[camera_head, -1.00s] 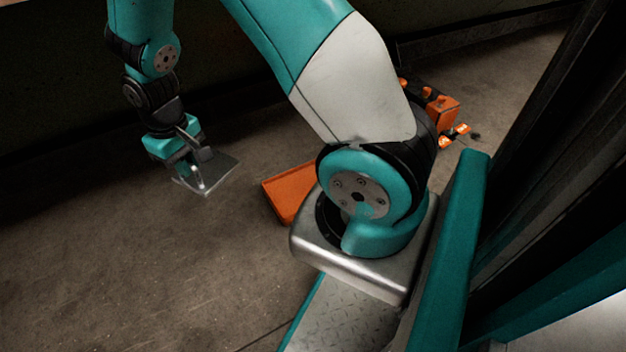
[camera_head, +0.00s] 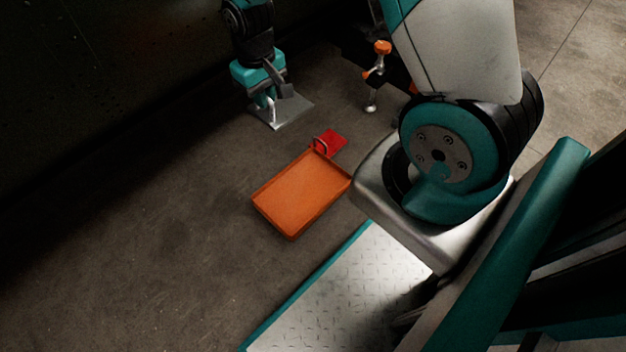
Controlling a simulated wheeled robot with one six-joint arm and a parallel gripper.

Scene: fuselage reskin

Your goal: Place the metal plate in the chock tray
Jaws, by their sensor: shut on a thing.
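My gripper (camera_head: 270,105) is shut on the metal plate (camera_head: 288,112), a flat grey square. It holds the plate above the floor, up and to the left of the tray in the picture. The orange tray (camera_head: 257,207) is shallow and rectangular, lies on the floor and looks empty. I take it as the chock tray. The plate is apart from the tray. The exact height of the plate above the floor is hard to tell.
A red piece with a dark handle (camera_head: 331,143) lies against the tray's far edge. An orange-topped stand or clamp (camera_head: 381,50) is behind, partly hidden by my arm. A dark wall (camera_head: 90,90) runs along the left. The floor left of the tray is clear.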

